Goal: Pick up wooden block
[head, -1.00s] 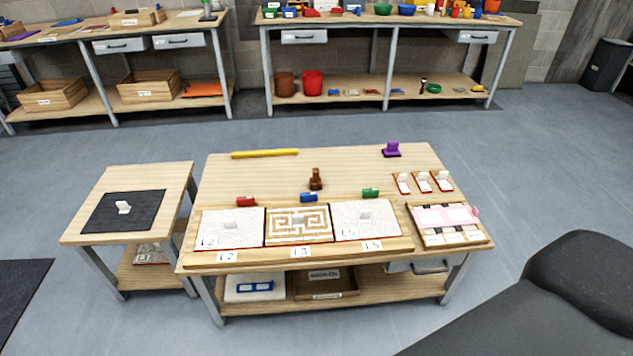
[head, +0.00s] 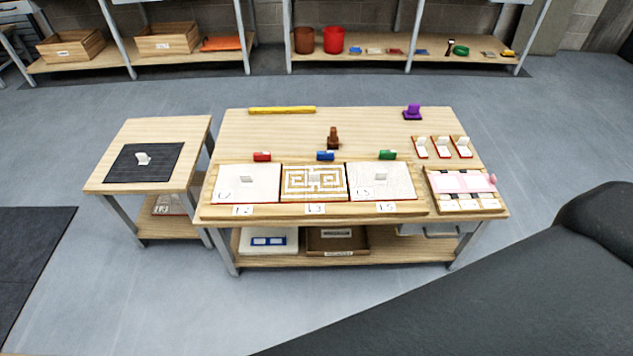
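A small brown wooden piece (head: 333,138) stands upright on the middle of the main table, behind the row of panels. It is the likeliest match for the wooden block, but I cannot be sure at this size. Three square panels lie in a tray at the table's front: a pale left one (head: 246,188), a maze-patterned middle one (head: 301,183) and a pale right one (head: 377,188). Neither of my grippers is in view.
A yellow bar (head: 282,110) and a purple piece (head: 412,112) lie at the back. A side table (head: 118,178) stands left.

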